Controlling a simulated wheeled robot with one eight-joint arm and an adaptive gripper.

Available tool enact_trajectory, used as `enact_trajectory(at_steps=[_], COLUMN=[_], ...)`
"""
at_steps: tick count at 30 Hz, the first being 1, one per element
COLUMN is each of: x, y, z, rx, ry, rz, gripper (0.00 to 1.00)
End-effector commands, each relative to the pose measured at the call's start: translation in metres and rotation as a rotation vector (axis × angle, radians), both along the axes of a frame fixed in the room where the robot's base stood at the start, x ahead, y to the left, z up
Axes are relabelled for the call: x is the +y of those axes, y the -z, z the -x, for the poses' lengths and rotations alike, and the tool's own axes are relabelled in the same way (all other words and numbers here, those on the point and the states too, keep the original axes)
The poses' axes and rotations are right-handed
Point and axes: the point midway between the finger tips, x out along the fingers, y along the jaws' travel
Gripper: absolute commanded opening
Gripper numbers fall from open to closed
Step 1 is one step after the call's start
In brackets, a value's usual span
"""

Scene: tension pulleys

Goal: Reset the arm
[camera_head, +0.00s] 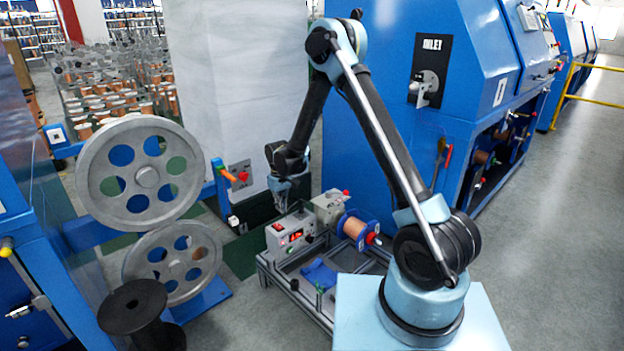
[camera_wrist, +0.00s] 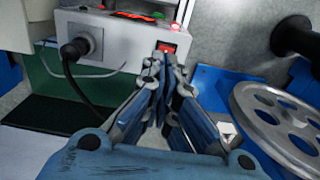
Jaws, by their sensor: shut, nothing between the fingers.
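My arm is raised and bent in the head view, with my gripper (camera_head: 281,198) hanging down behind the grey control box (camera_head: 290,232). In the wrist view my gripper (camera_wrist: 163,85) is shut with nothing between its fingers. Its fingertips show in front of the control box (camera_wrist: 115,42), close to a red switch (camera_wrist: 167,48). I cannot tell whether they touch it. A black plug and cable (camera_wrist: 75,52) sit in the box's left side in that view.
Two large grey pulleys (camera_head: 147,177) stand at the left, with a black spool (camera_head: 140,312) below. Blue machines (camera_head: 385,130) stand behind. The floor (camera_head: 570,200) at right is clear.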

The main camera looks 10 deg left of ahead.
Motion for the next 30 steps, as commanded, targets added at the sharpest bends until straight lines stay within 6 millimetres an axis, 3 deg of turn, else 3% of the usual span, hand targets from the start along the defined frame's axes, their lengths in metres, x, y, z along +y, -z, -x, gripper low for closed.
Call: enact_trajectory(at_steps=[14, 21, 30], x=[-0.102, -0.156, -0.221], y=[-0.119, -0.167, -0.216], z=[-0.003, 0.01, 0.04], rx=[-0.026, -0.041, -0.059], ry=[0.145, 0.218, 0.309], rz=[-0.02, -0.029, -0.04], gripper=[0.0, 0.0, 0.0])
